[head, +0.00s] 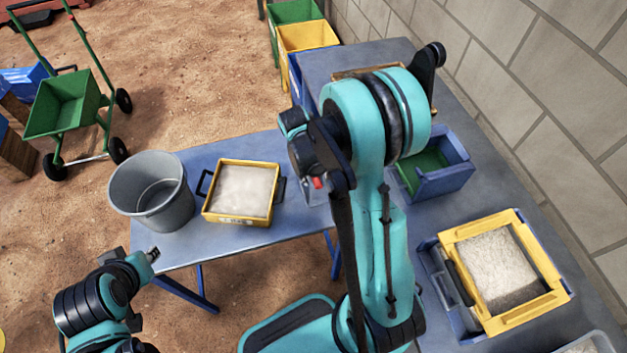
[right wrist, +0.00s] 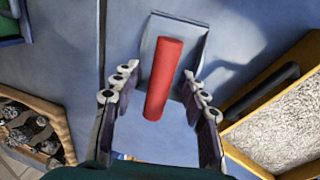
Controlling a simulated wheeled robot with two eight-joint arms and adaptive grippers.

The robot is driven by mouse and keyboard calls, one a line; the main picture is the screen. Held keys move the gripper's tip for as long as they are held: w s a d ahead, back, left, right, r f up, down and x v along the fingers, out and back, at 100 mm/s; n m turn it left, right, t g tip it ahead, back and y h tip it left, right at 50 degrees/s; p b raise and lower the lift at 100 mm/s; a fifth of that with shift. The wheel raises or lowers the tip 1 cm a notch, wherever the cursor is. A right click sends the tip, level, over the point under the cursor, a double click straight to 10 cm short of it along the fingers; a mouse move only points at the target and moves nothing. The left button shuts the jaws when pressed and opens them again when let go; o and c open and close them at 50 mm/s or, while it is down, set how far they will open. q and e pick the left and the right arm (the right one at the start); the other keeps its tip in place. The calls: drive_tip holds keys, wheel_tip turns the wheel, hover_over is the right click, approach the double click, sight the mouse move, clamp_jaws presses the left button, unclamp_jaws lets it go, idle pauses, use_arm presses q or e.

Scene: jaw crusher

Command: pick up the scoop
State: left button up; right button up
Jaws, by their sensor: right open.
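The scoop shows in the right wrist view, with a red handle (right wrist: 163,80) and a grey-blue pan (right wrist: 187,32) lying on the blue table. My right gripper (right wrist: 160,84) is open, with its fingers on either side of the handle. I see no finger clearly touching it. In the head view the right arm hides most of the scoop; a small red patch (head: 318,183) shows by the right wrist, and I cannot tell if it is the handle. My left gripper (head: 153,254) is near the table's front left edge, away from the scoop; its opening is unclear.
A yellow tray of pale material (head: 241,190) and a grey bucket (head: 152,193) stand left of the scoop. A blue bin with a green inside (head: 440,182) and a yellow-framed box of pale grain (head: 545,262) stand right. A wooden-edged box of dark stones (right wrist: 58,122) shows in the wrist view.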

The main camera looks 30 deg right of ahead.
drive_tip(key=shift+r, duration=0.1)
clamp_jaws()
drive_tip(key=shift+r+p, duration=0.3)
drive_tip(key=shift+r, duration=0.2)
drive_tip(key=r, duration=0.1)
drive_tip(key=r+p, duration=0.1)
drive_tip(key=s+r, duration=0.1)
drive_tip(key=r, duration=0.1)
drive_tip(key=shift+d+p, duration=0.25)
drive_tip(key=shift+p, duration=0.05)
drive_tip(key=s+d+r+p, duration=0.2)
drive_tip(key=s+d+r, duration=0.2)
drive_tip(key=s, duration=0.5)
wheel_tip(320, 180, up, 2)
drive_tip(key=shift+s+p, duration=0.35)
